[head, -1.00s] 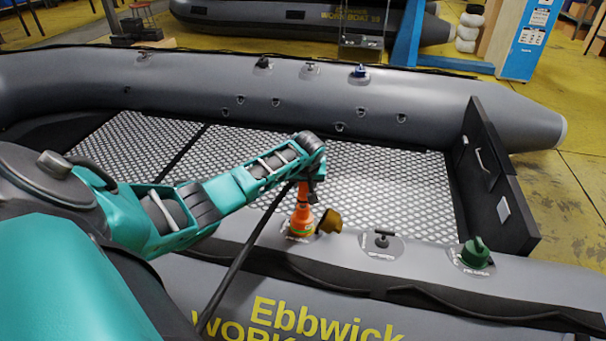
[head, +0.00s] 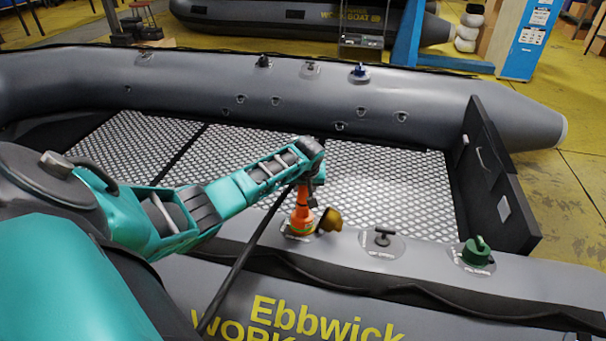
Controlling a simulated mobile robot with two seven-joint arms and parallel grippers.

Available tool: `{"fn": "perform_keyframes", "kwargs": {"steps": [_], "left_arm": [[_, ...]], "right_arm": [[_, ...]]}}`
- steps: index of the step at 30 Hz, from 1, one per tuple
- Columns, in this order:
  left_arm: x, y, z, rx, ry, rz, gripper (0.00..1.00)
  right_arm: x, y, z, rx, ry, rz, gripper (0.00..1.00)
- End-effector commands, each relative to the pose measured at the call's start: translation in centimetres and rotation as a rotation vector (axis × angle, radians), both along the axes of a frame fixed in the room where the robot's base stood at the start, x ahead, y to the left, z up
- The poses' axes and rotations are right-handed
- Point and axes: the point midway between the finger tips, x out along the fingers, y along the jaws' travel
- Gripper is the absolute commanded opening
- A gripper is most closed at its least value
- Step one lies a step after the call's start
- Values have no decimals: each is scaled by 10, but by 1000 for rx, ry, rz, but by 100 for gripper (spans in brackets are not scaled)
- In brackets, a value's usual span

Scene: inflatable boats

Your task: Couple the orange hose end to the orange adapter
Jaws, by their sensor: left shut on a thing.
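My left gripper (head: 306,188) reaches in from the left and points down over the near tube of the grey boat. It is shut on the orange hose end (head: 302,205), which stands roughly upright. The hose end's bottom meets the orange adapter (head: 300,227) on the tube; I cannot tell whether they are locked together. A greenish band shows low on the orange parts. My right gripper is not in view.
A brown-yellow cap (head: 329,220) sits right beside the adapter. A dark valve (head: 382,237) and a green cap (head: 476,251) stand further right on the near tube. The far tube (head: 200,85) carries a blue cap (head: 360,70). The mesh floor (head: 390,185) is clear.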

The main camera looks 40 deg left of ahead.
Motion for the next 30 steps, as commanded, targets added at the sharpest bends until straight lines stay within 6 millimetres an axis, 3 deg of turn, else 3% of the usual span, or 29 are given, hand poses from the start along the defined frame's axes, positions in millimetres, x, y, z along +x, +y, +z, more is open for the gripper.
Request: {"fn": "perform_keyframes", "kwargs": {"steps": [12,13,21,30], "left_arm": [[0,0,-2,0,0,0,0],[0,0,-2,0,0,0,42],[0,0,-3,0,0,0,68],[-1,-1,0,-1,-1,0,69]], "right_arm": [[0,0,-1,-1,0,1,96],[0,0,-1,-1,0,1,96],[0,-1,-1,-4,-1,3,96],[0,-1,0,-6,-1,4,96]]}}
